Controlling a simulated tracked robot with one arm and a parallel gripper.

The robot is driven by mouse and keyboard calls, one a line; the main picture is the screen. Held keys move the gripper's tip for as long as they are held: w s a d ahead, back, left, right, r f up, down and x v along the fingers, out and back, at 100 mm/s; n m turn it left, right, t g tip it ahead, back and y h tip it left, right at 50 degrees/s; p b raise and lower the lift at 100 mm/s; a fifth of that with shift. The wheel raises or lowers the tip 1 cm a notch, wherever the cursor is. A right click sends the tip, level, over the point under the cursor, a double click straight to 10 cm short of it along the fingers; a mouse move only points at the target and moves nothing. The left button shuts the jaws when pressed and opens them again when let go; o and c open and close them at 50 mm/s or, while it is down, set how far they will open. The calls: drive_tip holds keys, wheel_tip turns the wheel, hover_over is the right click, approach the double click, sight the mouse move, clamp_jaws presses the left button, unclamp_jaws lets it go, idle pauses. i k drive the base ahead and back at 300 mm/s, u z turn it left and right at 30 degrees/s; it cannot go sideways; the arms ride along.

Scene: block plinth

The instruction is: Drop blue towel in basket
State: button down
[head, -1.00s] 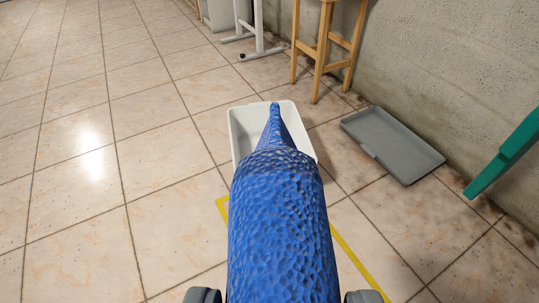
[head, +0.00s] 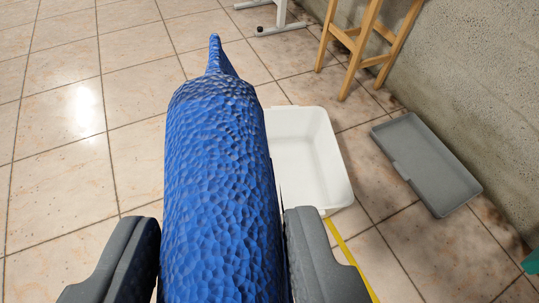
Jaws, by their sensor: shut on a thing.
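The blue towel (head: 220,150) is a long rolled shape with a dimpled surface and a pointed far end. My gripper (head: 222,255) is shut on it, with one grey finger on each side at the bottom of the view. The towel stands out ahead of the fingers and covers the left side of the white basket (head: 318,130). The basket is an open rectangular tub on the tiled floor, just right of the towel in the picture. The visible part of its inside is empty.
A shallow grey tray (head: 428,160) lies on the floor right of the basket, near the concrete wall (head: 470,70). A wooden stool (head: 365,45) and a white metal stand (head: 275,18) are behind. Yellow tape (head: 350,262) marks the floor. The floor at left is clear.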

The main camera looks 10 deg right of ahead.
sight(298, 177)
drive_tip(key=u, duration=0.05)
drive_tip(key=i, duration=1.2)
drive_tip(key=z, duration=0.05)
